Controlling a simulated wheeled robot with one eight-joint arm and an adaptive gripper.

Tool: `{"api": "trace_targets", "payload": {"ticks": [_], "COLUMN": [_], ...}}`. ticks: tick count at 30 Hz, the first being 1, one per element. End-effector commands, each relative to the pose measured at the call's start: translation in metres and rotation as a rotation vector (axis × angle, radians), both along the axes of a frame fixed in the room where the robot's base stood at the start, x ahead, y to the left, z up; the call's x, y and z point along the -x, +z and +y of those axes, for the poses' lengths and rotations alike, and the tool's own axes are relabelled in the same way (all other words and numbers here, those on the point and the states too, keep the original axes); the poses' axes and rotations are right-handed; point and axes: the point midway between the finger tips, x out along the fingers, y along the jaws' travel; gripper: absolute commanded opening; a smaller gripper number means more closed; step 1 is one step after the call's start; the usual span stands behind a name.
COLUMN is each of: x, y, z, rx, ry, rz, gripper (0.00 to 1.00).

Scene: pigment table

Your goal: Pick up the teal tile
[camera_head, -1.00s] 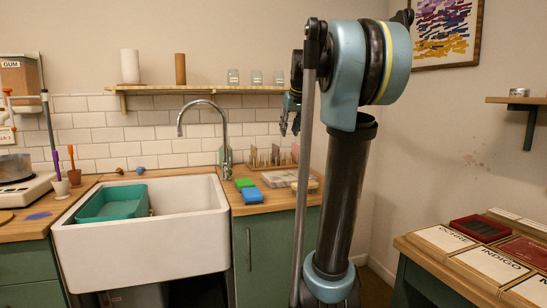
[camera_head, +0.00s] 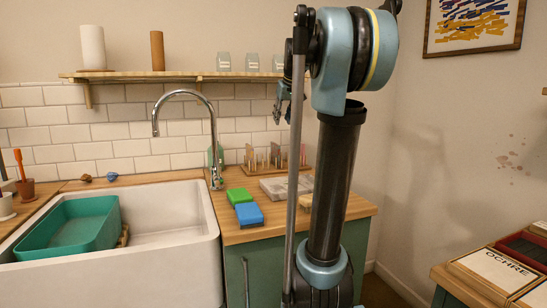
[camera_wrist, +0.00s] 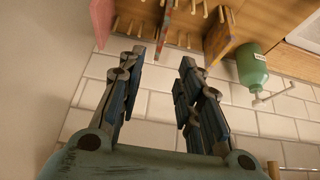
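I cannot make out a clear teal tile in either view. A wooden peg rack (camera_head: 272,168) stands on the counter right of the sink, holding several thin upright pieces. In the head view my gripper (camera_head: 283,108) hangs above the rack, partly hidden behind my arm.
A white sink (camera_head: 175,262) holds a teal tub (camera_head: 70,228). Green (camera_head: 240,196) and blue (camera_head: 249,214) sponges and a pale tray (camera_head: 285,187) lie before the rack. The tap (camera_head: 213,135) and a green bottle (camera_wrist: 252,65) stand beside it. A shelf (camera_head: 150,75) is above.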

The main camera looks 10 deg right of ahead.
Motion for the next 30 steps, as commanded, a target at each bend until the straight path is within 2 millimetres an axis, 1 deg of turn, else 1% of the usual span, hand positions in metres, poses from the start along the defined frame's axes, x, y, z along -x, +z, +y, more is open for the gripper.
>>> {"api": "trace_targets", "payload": {"ticks": [6,16,21,26,30], "x": [-0.019,-0.046,-0.054,-0.058,-0.066], "y": [-0.032,-0.081,-0.096,-0.103,-0.117], "z": [0.008,0.015,0.017,0.017,0.019], "rx": [0.0,0.0,0.0,0.0,0.0], "ry": [0.007,0.008,0.008,0.008,0.007], "rz": [0.0,0.0,0.0,0.0,0.0], "gripper": [0.33,0.33,0.33,0.33,0.33]}}
